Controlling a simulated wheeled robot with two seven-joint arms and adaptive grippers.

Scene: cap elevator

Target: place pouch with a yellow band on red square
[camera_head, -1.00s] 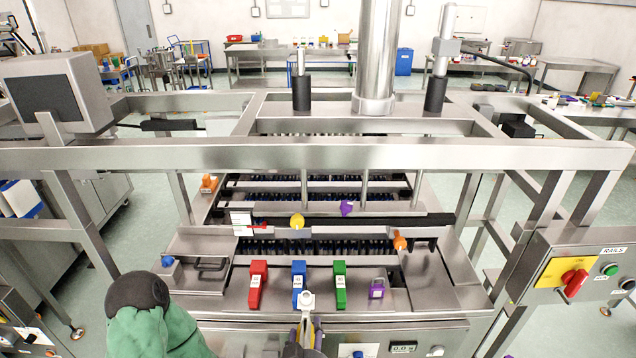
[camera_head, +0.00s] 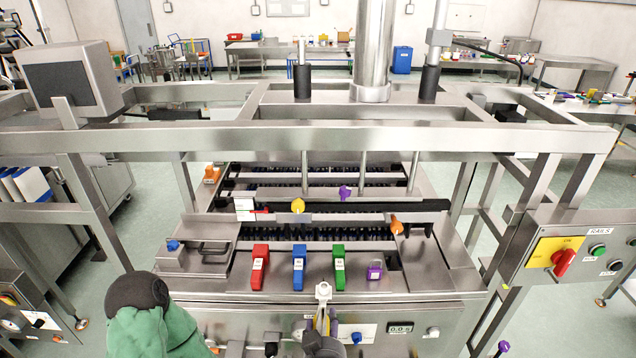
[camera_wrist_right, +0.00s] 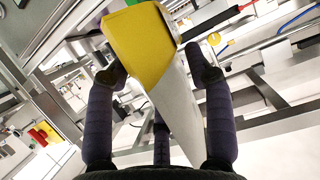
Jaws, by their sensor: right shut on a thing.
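The pouch with a yellow band (camera_wrist_right: 142,38) is between the fingers of my right gripper (camera_wrist_right: 155,68) in the right wrist view. Its yellow part faces up the picture, and a long pale grey side runs down from it. In the head view the pouch (camera_head: 323,293) shows small and edge-on at bottom centre, above my right gripper (camera_head: 322,335), in front of the steel machine. My right gripper is shut on it. I cannot make out a red square in these frames.
The steel machine (camera_head: 300,143) fills the middle, with red (camera_head: 260,266), blue (camera_head: 298,267) and green (camera_head: 339,267) blocks along its front. A control panel (camera_head: 562,258) with a red knob stands at right. Floor (camera_head: 150,215) shows at both sides; workbenches line the back wall.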

